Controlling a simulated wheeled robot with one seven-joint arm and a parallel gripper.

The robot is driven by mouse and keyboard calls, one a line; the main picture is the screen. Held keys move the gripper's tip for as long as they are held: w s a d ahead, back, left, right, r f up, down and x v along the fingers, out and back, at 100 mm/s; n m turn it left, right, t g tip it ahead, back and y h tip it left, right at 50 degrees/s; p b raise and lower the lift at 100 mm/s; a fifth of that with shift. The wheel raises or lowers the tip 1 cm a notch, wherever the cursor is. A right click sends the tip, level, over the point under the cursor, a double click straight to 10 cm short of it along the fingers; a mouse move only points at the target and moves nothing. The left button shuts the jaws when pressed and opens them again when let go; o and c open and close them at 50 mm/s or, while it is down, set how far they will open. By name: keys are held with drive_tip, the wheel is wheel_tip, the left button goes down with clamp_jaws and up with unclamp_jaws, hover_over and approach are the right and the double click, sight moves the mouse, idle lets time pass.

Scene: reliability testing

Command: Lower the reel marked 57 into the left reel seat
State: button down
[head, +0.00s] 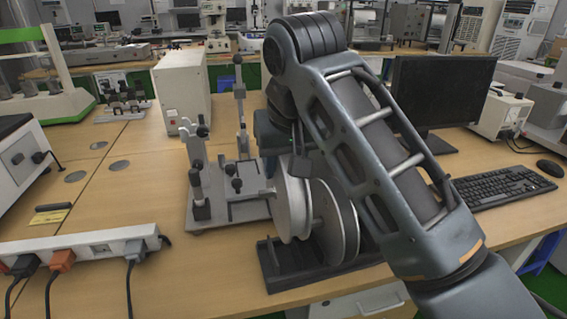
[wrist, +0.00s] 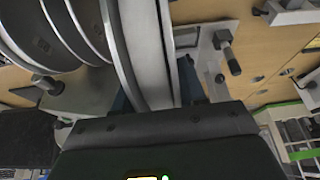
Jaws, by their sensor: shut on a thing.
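My gripper (wrist: 157,98) is shut on a grey metal reel (wrist: 146,45), gripping its edge between the two fingers in the wrist view. In the head view this appears to be the left reel (head: 289,202), standing upright. A second grey reel (head: 342,222) stands upright close to its right; its discs also show at the upper left of the wrist view (wrist: 62,28). Both are over a black stand (head: 290,283). The left seat is largely hidden, and I cannot tell whether the held reel touches it.
A grey plate (head: 240,211) with upright posts stands just left of the reels. A white power strip (head: 85,247) lies at the front left. A white box (head: 181,88), monitor (head: 440,95) and keyboard (head: 500,188) stand around.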

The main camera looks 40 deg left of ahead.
drive_tip(key=shift+f+b, duration=0.45)
drive_tip(key=shift+f, duration=2.25)
